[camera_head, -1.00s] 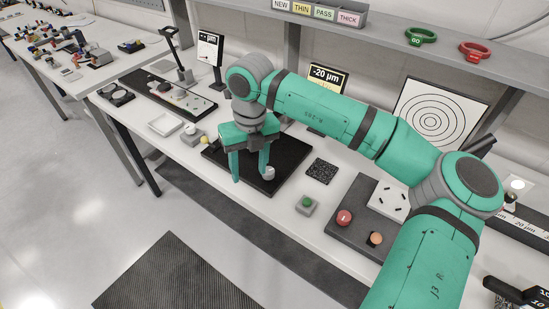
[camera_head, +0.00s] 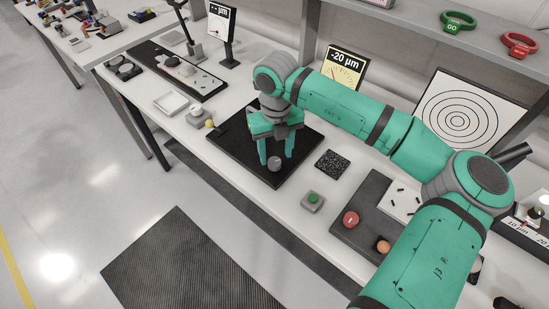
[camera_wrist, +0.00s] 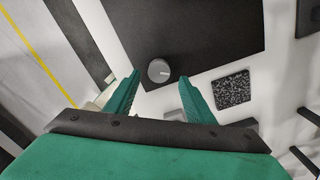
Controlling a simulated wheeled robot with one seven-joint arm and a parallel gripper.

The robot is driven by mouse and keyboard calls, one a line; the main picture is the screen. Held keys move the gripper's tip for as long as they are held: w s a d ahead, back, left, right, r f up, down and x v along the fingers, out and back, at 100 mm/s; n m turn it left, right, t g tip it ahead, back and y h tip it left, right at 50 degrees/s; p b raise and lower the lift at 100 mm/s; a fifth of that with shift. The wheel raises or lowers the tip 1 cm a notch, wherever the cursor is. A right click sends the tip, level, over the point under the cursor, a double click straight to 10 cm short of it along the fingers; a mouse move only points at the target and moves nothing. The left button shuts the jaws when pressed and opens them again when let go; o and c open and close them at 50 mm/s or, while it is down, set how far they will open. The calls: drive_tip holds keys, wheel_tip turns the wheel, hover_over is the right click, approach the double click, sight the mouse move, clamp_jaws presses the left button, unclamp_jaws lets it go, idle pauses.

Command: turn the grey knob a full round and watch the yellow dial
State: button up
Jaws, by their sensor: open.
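The grey knob (camera_head: 274,163) is round and stands near the front edge of the black plate (camera_head: 231,143). In the wrist view the knob (camera_wrist: 159,71) shows a pale mark on its top and lies just beyond the fingertips, centred between them. My gripper (camera_head: 276,155) is open and points down at the plate, with its green fingers apart. Both fingers show clear of the knob in the wrist view (camera_wrist: 160,79). The yellow dial (camera_head: 345,69) stands behind my arm and reads -20 µm. Its lower part is hidden by my arm.
A green button box (camera_head: 312,201) and a black speckled tile (camera_head: 332,163) lie right of the plate. A dark board (camera_head: 345,232) with a red knob is farther right. A small yellow ball (camera_head: 210,123) is at the left. A shelf overhangs the back.

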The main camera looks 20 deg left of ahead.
sight(275, 161)
drive_tip(key=shift+a+f, duration=0.2)
drive_tip(key=shift+f, duration=1.5)
drive_tip(key=c, duration=1.1)
drive_tip(key=shift+o, duration=0.2)
drive_tip(key=shift+n, duration=0.3)
drive_tip(key=n, duration=0.3)
drive_tip(key=shift+r, duration=0.1)
drive_tip(key=n, duration=0.7)
drive_tip(key=shift+n, duration=1.9)
